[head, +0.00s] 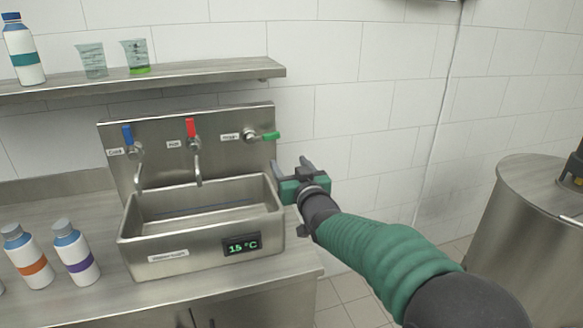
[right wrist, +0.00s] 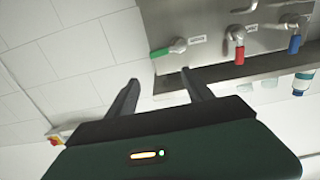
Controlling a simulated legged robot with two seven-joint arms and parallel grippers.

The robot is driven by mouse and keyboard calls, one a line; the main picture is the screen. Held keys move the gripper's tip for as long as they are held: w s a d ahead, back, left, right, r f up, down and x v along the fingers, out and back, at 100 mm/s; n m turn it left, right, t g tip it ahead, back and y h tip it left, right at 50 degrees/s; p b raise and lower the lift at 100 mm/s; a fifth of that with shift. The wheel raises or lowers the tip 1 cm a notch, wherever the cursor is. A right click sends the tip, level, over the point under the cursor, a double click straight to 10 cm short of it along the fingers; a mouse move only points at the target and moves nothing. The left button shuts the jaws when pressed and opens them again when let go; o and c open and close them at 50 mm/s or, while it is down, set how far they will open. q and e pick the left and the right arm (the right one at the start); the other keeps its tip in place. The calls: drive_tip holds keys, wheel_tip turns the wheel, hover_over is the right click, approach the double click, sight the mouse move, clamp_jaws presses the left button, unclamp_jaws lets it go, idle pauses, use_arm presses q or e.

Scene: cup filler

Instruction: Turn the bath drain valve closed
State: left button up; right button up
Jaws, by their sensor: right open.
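The green-handled valve (head: 270,135) is at the right end of the steel back panel above the bath, its handle pointing right and roughly level. I take it for the drain valve; its label is too small to read surely. In the right wrist view the green handle (right wrist: 161,53) shows just beyond the fingertips. The steel bath (head: 262,222) stands below, with a display reading 15 °C. My right gripper (head: 291,166) is open and empty, below and a little right of the green handle, apart from it. It also shows in the right wrist view (right wrist: 160,77). My left gripper is out of view.
A blue-handled tap (head: 128,134) and a red-handled tap (head: 190,127) are left of the green one. Bottles (head: 76,255) stand at the counter's left. A shelf (head: 200,80) with beakers is above. A steel drum (head: 530,230) stands at right.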

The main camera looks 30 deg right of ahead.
drive_tip(key=p+v, duration=0.2)
drive_tip(key=v, duration=1.4)
drive_tip(key=shift+s+d+f+p, duration=0.25)
drive_tip(key=shift+p, duration=0.1)
